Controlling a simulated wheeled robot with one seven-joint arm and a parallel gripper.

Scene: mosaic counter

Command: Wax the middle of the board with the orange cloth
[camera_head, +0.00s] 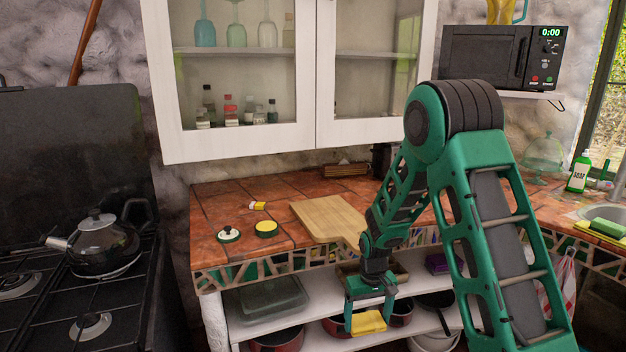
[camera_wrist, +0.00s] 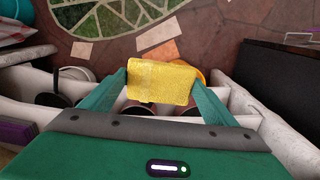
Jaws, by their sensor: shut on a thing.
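A light wooden cutting board (camera_head: 322,214) lies flat on the tiled counter, its near right part hidden behind my arm. My gripper (camera_head: 370,312) is in front of the counter and below its top, beside the open shelves. It is shut on a yellow, speckled, pad-like piece (camera_head: 368,323), which looks more yellow than orange. The piece also shows between the fingers in the wrist view (camera_wrist: 161,83). An open round tin with yellow contents (camera_head: 265,228) stands on the counter left of the board. A white-topped round lid or tin (camera_head: 228,235) lies farther left.
The counter front edge and shelves (camera_head: 290,315) with pots are close to my gripper. A kettle (camera_head: 98,245) stands on the stove at left. A wall cabinet (camera_head: 240,80) hangs above the counter.

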